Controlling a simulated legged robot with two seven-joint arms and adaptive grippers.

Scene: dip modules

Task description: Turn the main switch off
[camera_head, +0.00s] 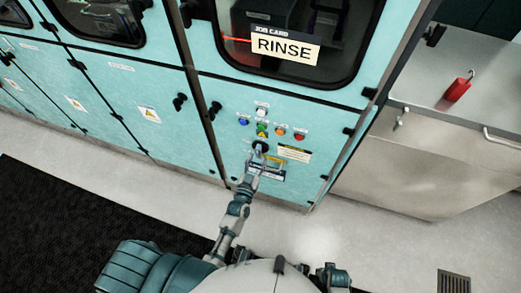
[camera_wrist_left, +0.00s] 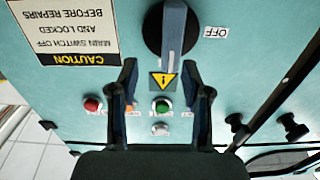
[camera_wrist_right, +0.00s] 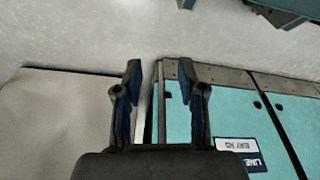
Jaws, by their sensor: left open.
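The main switch is a black round knob with a grey-blue bar handle (camera_wrist_left: 173,32), on the teal cabinet front. An OFF label (camera_wrist_left: 216,32) sits to its right in the left wrist view. The bar runs up and down in that picture, not toward the label. In the head view the switch (camera_head: 260,146) is partly hidden by my left gripper (camera_head: 256,161). My left gripper (camera_wrist_left: 161,72) is open, its fingertips on either side of the bar's near end in the picture; contact cannot be told. My right gripper (camera_wrist_right: 160,68) is open and empty, away from the switch.
Push buttons, including a green one (camera_wrist_left: 162,107) and a red one (camera_wrist_left: 92,104), sit close to the switch. A caution sign (camera_wrist_left: 65,30) is beside it. A RINSE job card (camera_head: 286,48) hangs above. A red padlock (camera_head: 458,88) lies on the steel counter (camera_head: 425,92) at right.

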